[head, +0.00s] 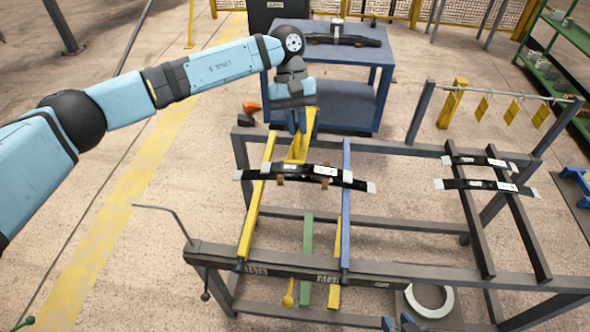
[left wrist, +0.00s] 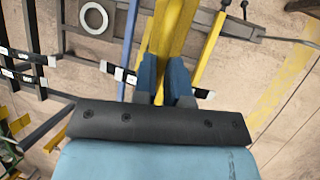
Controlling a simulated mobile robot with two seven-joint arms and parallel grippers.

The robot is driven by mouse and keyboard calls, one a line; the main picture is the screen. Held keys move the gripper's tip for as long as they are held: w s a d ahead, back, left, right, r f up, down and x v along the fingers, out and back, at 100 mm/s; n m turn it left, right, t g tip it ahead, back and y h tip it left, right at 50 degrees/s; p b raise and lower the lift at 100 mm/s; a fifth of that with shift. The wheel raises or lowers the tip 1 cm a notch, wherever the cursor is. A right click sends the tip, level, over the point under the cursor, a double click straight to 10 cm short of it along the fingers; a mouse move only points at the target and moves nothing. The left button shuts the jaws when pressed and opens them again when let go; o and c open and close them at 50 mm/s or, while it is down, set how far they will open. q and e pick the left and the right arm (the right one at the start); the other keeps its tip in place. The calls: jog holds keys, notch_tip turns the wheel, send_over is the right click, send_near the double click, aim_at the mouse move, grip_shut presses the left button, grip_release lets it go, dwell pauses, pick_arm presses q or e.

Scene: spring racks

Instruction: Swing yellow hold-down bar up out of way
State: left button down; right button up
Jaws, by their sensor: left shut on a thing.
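The yellow hold-down bar (head: 299,150) stands over the far side of the rack, just behind the middle of a black leaf spring (head: 305,172). My left gripper (head: 299,124) is at the bar's upper part, coming down from above. In the left wrist view my left gripper's blue fingers (left wrist: 164,85) are shut on the yellow bar (left wrist: 172,35), which runs away between them. The leaf spring has white-marked ends and lies across a yellow rail (head: 256,207) and a blue rail (head: 346,215). The bar's pivot cannot be made out.
The dark rack frame (head: 440,277) fills the foreground. Two more leaf springs (head: 485,185) lie on its right side. A blue cart (head: 335,85) stands behind, and yellow tags (head: 482,107) hang from a rail at the right. Open floor lies to the left.

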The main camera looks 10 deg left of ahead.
pick_arm(q)
jog(key=w+r+g+b, duration=0.1)
jog(key=w+r+b, duration=0.1)
jog(key=w+r, duration=0.3)
jog(key=shift+w+r+g, duration=0.15)
jog(key=shift+r+g, duration=0.25)
jog(key=shift+r, duration=0.55)
